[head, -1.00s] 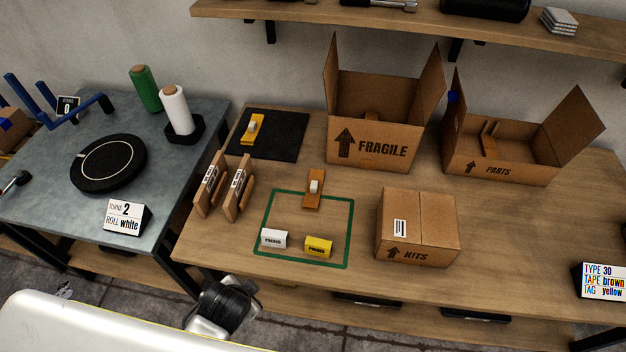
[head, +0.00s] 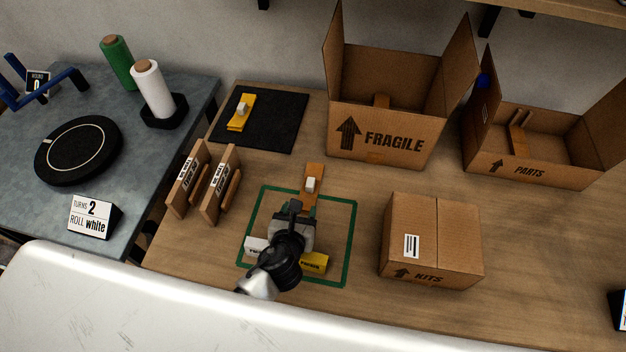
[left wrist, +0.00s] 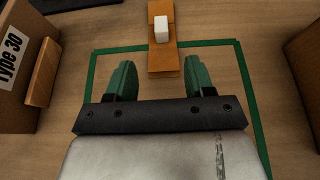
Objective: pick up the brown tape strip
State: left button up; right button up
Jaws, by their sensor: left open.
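The brown tape strip (head: 313,177) lies on the wooden table across the far edge of the green outline. A small white block (head: 310,185) stands up from it. In the left wrist view the strip (left wrist: 163,35) is at top centre with its white block (left wrist: 161,29). My left gripper (head: 295,208) is over the outlined area, on the near side of the strip. In the wrist view its green fingers (left wrist: 159,68) are apart, with nothing held between them; the strip's near end shows just beyond their tips. My right gripper is not in view.
Green outline (head: 350,235) holds white (head: 255,246) and yellow "packed" blocks (head: 315,262), partly behind my gripper. Upright "Type 30" cardboard pieces (head: 219,185) stand left, the KITS box (head: 435,240) right, the FRAGILE box (head: 385,135) behind. A yellow strip (head: 241,112) lies on a black mat (head: 280,120).

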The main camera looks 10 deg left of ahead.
aim_at(310, 185)
pick_arm(q)
jog(key=shift+x, duration=0.8)
jog(key=x, duration=0.2)
jog(key=shift+w+f, duration=0.15)
jog(key=shift+w, duration=0.25)
jog(key=shift+w+f, duration=0.15)
jog(key=shift+w, duration=0.2)
jog(key=shift+w+d+f, duration=0.1)
jog(key=shift+w+f, duration=0.05)
jog(key=shift+w, duration=0.45)
jog(key=b+x, duration=0.1)
jog(key=x, duration=0.3)
jog(key=shift+w, duration=0.15)
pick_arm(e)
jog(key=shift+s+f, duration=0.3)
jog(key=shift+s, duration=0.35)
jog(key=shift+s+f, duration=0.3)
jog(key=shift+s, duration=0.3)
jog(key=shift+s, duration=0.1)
pick_arm(q)
grip_shut()
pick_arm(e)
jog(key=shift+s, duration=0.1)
